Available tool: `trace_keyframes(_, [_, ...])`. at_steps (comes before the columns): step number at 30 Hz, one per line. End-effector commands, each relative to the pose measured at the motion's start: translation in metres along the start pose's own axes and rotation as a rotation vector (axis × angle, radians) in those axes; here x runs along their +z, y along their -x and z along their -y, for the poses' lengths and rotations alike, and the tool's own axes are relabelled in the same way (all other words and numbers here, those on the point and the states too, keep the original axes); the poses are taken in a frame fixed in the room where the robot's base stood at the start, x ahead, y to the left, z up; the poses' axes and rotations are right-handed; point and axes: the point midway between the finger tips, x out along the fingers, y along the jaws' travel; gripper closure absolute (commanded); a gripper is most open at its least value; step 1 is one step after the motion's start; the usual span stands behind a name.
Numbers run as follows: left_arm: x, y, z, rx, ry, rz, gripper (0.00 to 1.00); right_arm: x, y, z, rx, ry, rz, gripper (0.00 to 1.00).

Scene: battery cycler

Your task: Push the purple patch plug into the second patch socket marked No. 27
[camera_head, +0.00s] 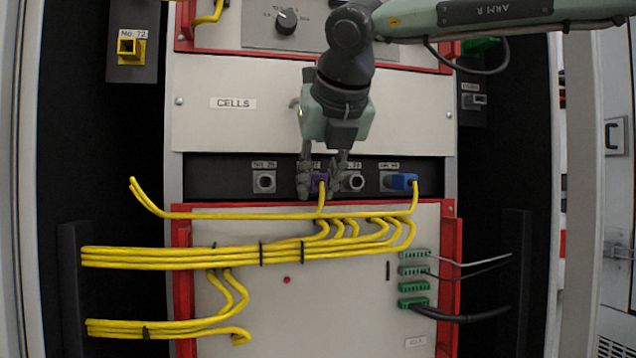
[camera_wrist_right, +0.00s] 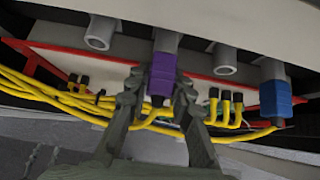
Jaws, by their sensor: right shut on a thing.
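The purple patch plug (camera_head: 319,183) is between the fingers of my right gripper (camera_head: 321,184), in the patch row below the CELLS panel. In the right wrist view, the purple plug (camera_wrist_right: 162,72) has my right gripper (camera_wrist_right: 159,80) shut around it, one finger on each side. Its far end meets a grey socket barrel (camera_wrist_right: 166,41), in line with it; how deep it sits cannot be told. The second socket from the left is mostly hidden by my gripper in the head view, and its label is largely covered. A yellow cable hangs from the plug. My left gripper is not in view.
Empty sockets stand left (camera_head: 264,181) and right (camera_head: 354,182) of the plug. A blue plug (camera_head: 403,181) sits in the rightmost socket. Yellow cable bundles (camera_head: 160,257) run across below. A red-framed panel (camera_head: 300,310) with green connectors (camera_head: 413,270) lies underneath.

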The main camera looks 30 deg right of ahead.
Motion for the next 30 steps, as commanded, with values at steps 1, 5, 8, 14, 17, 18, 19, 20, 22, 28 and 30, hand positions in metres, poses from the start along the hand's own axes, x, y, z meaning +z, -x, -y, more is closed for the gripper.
trace_keyframes(1, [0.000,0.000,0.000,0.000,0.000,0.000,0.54,-0.001,0.000,0.000,0.000,0.000,-0.001,0.74])
trace_keyframes(5, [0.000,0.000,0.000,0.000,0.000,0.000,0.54,-0.001,0.000,0.000,0.000,0.000,-0.001,0.58])
trace_keyframes(8, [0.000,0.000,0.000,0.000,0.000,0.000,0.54,-0.001,0.000,0.000,0.000,0.000,-0.001,0.54])
trace_keyframes(14, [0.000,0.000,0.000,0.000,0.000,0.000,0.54,-0.001,0.000,0.000,0.000,0.000,-0.002,0.54])
trace_keyframes(17, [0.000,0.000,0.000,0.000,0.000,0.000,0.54,0.000,0.004,0.000,0.000,0.001,0.000,0.54])
trace_keyframes(18, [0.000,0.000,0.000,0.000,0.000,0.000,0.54,0.000,0.008,0.000,0.000,0.001,0.001,0.54])
trace_keyframes(19, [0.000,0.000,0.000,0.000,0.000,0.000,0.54,0.000,0.012,0.000,0.001,0.000,0.001,0.54])
trace_keyframes(20, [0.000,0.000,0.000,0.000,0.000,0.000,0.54,0.000,0.017,-0.001,0.002,0.000,0.002,0.54])
trace_keyframes(22, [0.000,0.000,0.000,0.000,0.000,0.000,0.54,0.000,0.030,0.000,0.001,-0.001,0.003,0.54])
trace_keyframes(28, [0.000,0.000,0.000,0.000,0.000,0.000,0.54,0.000,0.074,0.000,0.002,0.000,0.003,0.54])
trace_keyframes(30, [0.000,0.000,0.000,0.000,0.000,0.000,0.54,0.000,0.087,-0.001,0.002,-0.001,0.002,0.54])
